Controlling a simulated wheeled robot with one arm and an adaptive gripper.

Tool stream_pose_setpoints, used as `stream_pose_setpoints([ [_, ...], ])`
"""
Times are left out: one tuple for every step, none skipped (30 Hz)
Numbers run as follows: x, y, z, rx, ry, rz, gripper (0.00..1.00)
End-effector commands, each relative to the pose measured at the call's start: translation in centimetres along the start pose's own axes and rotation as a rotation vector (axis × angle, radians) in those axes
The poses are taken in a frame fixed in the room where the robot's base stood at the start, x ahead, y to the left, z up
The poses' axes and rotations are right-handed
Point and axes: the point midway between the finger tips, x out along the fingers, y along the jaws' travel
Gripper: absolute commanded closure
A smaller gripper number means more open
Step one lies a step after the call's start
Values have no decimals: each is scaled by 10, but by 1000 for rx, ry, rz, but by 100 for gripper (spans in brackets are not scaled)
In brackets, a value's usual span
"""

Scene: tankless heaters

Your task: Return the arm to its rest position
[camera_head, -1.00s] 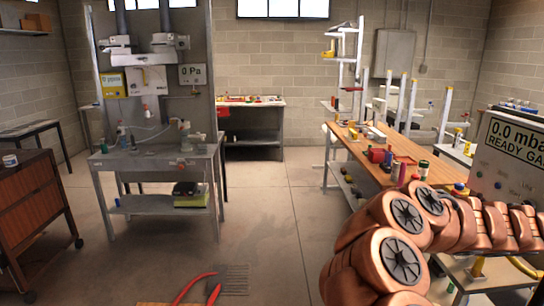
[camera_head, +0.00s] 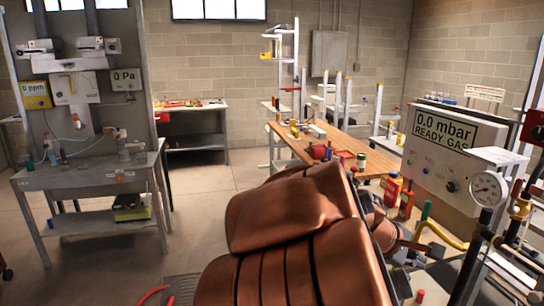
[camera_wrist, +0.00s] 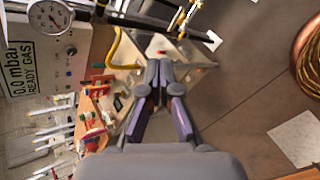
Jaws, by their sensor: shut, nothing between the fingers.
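My gripper (camera_wrist: 158,78) shows in the wrist view, with its grey and purple fingers brought together and nothing between them. It hangs over the area near a metal bench with a yellow hose (camera_wrist: 124,48), apart from what lies beyond. My copper-coloured arm (camera_head: 300,235) fills the lower middle of the head view. It is raised close to the camera and hides part of the wooden workbench (camera_head: 352,143) and the floor. The gripper itself cannot be made out in the head view.
A grey panel reading "0.0 mbar READY GAS" (camera_head: 443,160) stands right of my arm, with a pressure gauge (camera_head: 487,188) beside it. Bottles (camera_head: 393,187) stand near the arm. A heater stand (camera_head: 85,180) is at left. Floor between stand and workbench is clear.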

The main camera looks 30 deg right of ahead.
Motion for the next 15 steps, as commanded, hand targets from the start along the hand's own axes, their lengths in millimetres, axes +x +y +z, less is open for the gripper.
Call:
stream_pose_setpoints([
  [-10,-20,-12,36,49,-43,100],
  [-15,-32,-18,59,72,-74,100],
  [-22,-50,-25,87,97,-117,100],
  [-28,-63,-30,106,115,-151,100],
  [-34,-77,-35,123,134,-186,100],
  [-43,-95,-41,143,159,-232,100],
  [-50,-108,-45,156,175,-267,100],
  [-57,-122,-48,167,189,-304,100],
  [-67,-141,-52,178,205,-354,100],
  [-75,-154,-55,185,216,-391,100],
  [-83,-169,-57,189,227,-429,100],
  [-94,-188,-59,192,238,-480,100],
  [-103,-201,-59,193,242,-517,100],
  [-111,-215,-58,191,245,-554,100],
  [-122,-232,-56,186,248,-601,100],
])
